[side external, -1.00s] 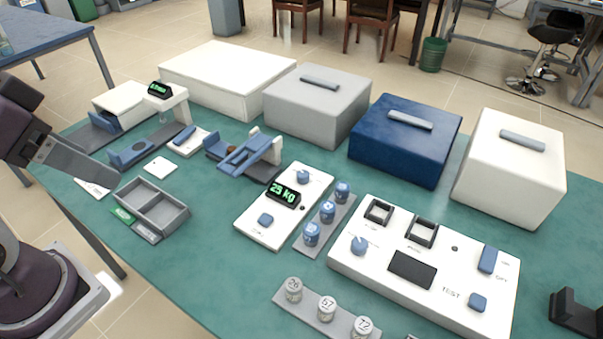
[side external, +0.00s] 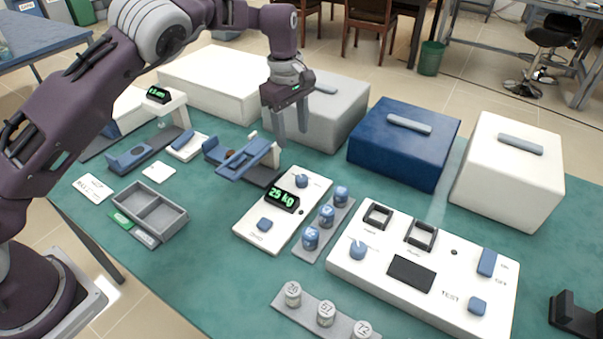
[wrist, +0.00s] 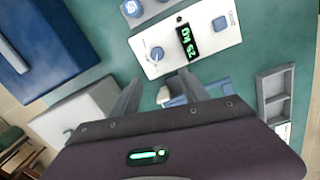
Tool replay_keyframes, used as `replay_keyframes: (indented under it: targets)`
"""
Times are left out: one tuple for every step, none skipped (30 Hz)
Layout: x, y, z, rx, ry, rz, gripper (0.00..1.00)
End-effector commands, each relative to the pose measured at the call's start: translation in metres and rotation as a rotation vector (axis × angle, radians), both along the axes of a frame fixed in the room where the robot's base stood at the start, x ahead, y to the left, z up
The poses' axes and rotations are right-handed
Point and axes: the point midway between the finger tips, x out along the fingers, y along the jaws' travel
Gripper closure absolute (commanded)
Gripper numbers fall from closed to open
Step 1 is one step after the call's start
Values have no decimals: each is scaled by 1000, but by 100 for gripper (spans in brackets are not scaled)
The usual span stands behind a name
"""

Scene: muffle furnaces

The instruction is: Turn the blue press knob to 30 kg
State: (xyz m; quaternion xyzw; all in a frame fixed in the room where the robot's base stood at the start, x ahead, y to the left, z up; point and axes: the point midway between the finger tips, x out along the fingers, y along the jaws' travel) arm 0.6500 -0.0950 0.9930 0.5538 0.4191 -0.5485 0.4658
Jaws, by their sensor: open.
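The blue press knob (side external: 301,181) sits at the far end of a small white panel (side external: 262,222), beside a green display (side external: 282,200) that seems to read 25 kg. The knob also shows in the wrist view (wrist: 157,54), upper middle, with the display (wrist: 187,40) to its right. My gripper (side external: 291,138) is open and empty, fingers pointing down. It hangs above and behind the knob, in front of the grey box, apart from the panel. In the wrist view the finger tips (wrist: 164,84) lie below the knob.
A grey box (side external: 330,120) stands close behind my gripper, with a blue box (side external: 400,150) to its right. A blue tilted press-like device (side external: 248,158) stands left of the panel. Blue canisters (side external: 326,215) in a rack stand right of it. A larger white panel (side external: 345,280) lies further right.

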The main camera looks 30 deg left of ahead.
Motion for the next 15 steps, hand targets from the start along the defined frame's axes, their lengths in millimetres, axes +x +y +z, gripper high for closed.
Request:
replay_keyframes:
  targets:
    - [5,-7,-26,19,22,18,48]
    - [7,-11,-37,29,31,31,48]
    - [8,-15,-49,36,38,44,48]
    - [9,-17,-56,40,43,51,48]
    - [9,-18,-61,44,46,56,48]
    - [9,-19,-67,46,49,60,48]
    - [9,-20,-71,47,51,62,48]
    - [9,-20,-76,47,52,63,48]
    - [9,-20,-83,47,52,63,48]
    - [9,-20,-88,47,52,63,48]
    - [8,-20,-95,47,53,63,48]
    - [9,-20,-103,47,52,62,48]
    - [8,-20,-109,46,53,62,48]
    - [8,-20,-114,47,52,61,48]
    - [9,-19,-120,47,52,61,48]
